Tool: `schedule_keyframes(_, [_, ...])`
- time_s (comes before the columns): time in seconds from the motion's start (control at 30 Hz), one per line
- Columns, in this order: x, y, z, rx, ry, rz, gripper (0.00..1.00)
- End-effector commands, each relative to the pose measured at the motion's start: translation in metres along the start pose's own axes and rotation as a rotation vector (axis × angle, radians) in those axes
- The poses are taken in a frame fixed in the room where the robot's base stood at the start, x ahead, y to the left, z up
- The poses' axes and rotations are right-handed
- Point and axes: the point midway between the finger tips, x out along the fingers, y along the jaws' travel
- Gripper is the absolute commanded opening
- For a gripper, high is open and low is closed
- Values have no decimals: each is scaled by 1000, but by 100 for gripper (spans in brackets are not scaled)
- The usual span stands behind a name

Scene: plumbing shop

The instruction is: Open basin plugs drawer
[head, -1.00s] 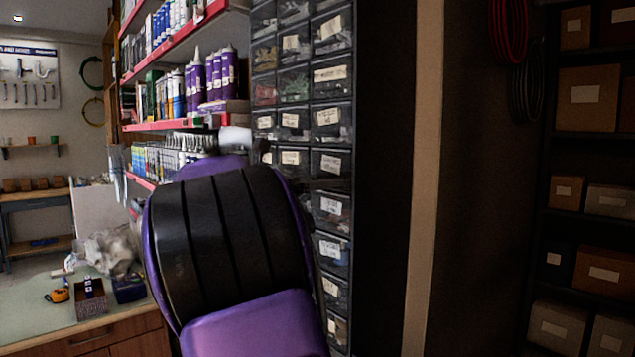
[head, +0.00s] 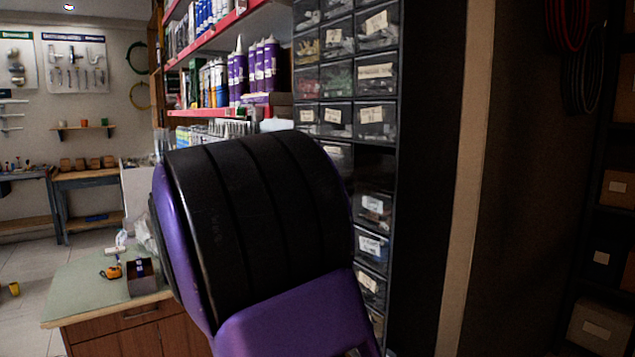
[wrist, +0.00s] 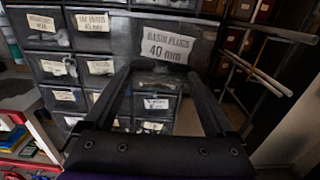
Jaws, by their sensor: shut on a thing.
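The basin plugs drawer (wrist: 200,40) shows in the wrist view as a dark translucent drawer front with a label reading "BASIN PLUGS 40 mm". It stands out nearer to me than the drawers around it. My gripper (wrist: 160,73) is shut on this drawer at its lower front; the exact contact is hard to see in the dark. In the head view my purple and black arm hides the gripper and the drawer front. A dark empty slot (head: 375,162) shows in the right column of the drawer cabinet (head: 393,120).
Other labelled small drawers (head: 372,207) sit above and below the slot. Red-edged shelves (head: 210,112) with purple tubes stand left of the cabinet. A counter (head: 85,290) is at lower left. A pale post (head: 468,150) and shelved boxes (head: 600,325) are at right.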

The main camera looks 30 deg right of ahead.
Motion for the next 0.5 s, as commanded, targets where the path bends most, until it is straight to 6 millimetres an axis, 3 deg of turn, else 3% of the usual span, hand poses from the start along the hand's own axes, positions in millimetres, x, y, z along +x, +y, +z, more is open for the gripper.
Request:
schedule_keyframes(0.13, [0, 0, -1, -1, 1, 1, 0])
schedule_keyframes(0.17, [0, 0, -1, -1, 1, 1, 95])
schedule_keyframes(0.2, [0, 0, -1, -1, 1, 1, 100])
schedule_keyframes(0.5, [-3, 0, 0, -1, 0, 1, 100])
